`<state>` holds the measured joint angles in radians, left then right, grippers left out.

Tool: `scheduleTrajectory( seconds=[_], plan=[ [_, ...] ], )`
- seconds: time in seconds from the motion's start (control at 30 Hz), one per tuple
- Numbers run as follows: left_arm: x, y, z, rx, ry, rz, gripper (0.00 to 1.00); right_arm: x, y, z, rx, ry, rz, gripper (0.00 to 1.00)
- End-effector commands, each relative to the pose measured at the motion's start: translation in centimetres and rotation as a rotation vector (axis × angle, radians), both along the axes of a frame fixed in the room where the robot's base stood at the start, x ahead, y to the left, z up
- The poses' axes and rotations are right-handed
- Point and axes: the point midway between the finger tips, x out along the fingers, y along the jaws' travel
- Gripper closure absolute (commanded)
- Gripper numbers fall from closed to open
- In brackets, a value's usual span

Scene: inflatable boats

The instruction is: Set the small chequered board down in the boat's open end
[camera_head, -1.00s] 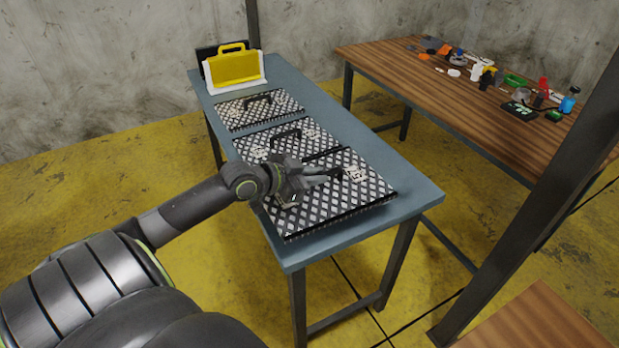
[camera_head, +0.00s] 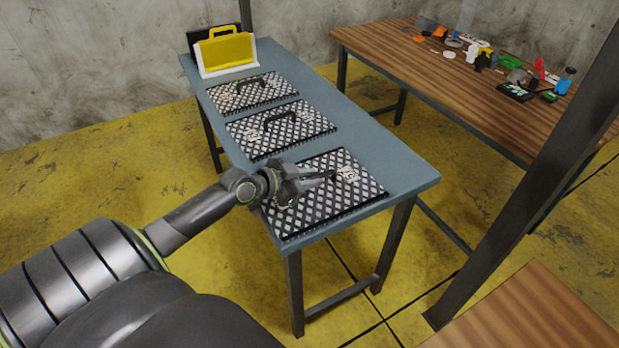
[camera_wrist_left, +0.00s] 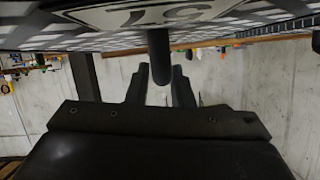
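The nearest chequered board (camera_head: 318,205) has dark edges and a white label. My left gripper (camera_head: 326,177) is at its handle. In the left wrist view the handle (camera_wrist_left: 158,50) lies between the two fingers (camera_wrist_left: 161,84), and the board (camera_wrist_left: 60,32) fills the top edge. The gripper looks shut on the handle, holding the board over the table's near end. Two more chequered boards lie farther back, a middle one (camera_head: 300,120) and a far one (camera_head: 235,98). No boat shows. My right gripper is not in view.
The blue-grey table (camera_head: 395,165) also carries a yellow case (camera_head: 226,50) at its far end. A wooden bench (camera_head: 400,60) with several small items stands behind right. A dark post (camera_head: 530,180) rises at right, above a wooden top (camera_head: 530,320).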

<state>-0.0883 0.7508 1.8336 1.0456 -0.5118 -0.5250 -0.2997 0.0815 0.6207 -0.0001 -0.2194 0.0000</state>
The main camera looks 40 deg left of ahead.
Motion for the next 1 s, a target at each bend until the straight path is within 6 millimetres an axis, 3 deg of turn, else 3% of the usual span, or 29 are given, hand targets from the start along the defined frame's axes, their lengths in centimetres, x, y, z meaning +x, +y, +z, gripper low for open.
scheduleTrajectory(
  seconds=[0.1, 0.47, 1.0],
  plan=[
    [0.0, 0.0, 0.0, 0.0, 0.0, 0.0, 0.64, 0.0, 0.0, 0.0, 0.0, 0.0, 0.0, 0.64],
    [0.0, 0.0, 0.4, 0.0, 0.0, 0.0, 0.64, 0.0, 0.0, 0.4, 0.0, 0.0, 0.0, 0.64],
    [-7.6, 2.5, 3.5, 0.005, 0.005, -0.001, 0.64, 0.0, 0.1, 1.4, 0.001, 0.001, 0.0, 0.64]
  ],
)
